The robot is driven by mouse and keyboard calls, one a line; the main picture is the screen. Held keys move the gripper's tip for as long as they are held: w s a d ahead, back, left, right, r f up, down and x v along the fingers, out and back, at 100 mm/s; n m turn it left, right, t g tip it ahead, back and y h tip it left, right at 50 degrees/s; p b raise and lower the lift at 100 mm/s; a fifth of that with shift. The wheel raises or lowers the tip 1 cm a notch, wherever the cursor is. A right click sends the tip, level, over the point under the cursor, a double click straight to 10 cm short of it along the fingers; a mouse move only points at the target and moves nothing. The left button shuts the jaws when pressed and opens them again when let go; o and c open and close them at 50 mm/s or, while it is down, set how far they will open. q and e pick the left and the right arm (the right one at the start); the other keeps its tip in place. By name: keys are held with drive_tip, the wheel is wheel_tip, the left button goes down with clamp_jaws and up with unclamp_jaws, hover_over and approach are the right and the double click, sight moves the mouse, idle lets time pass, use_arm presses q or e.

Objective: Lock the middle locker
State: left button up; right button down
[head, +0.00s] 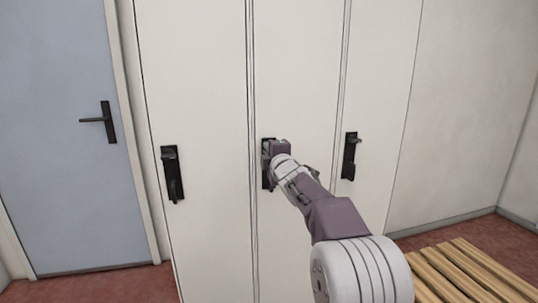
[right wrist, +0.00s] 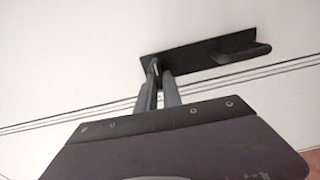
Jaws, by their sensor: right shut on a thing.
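The middle locker (head: 295,65) is a tall off-white door between two similar ones, and it looks shut. Its black latch plate (head: 265,180) is partly hidden behind my right gripper (head: 272,150) in the head view. In the right wrist view, the plate (right wrist: 200,57) has a bar handle (right wrist: 240,55) towards its right end and a small lock knob (right wrist: 152,67) at its left end. My right gripper (right wrist: 161,76) is shut on the lock knob, its fingers at that end. The knob's exact turn is mostly hidden by the fingers. My left gripper is out of view.
The left locker (head: 195,70) has a black latch plate (head: 170,175), and the right locker (head: 385,70) has another (head: 349,155). A blue-grey door (head: 55,170) stands at the far left. A slatted wooden bench (head: 465,275) is at the lower right, over red floor.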

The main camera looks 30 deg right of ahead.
idle(0.4)
drive_tip(key=c, duration=1.5)
unclamp_jaws()
drive_tip(key=shift+s, duration=0.1)
drive_tip(key=v, duration=0.9)
drive_tip(key=shift+a+n, duration=0.2)
drive_tip(key=shift+n, duration=0.1)
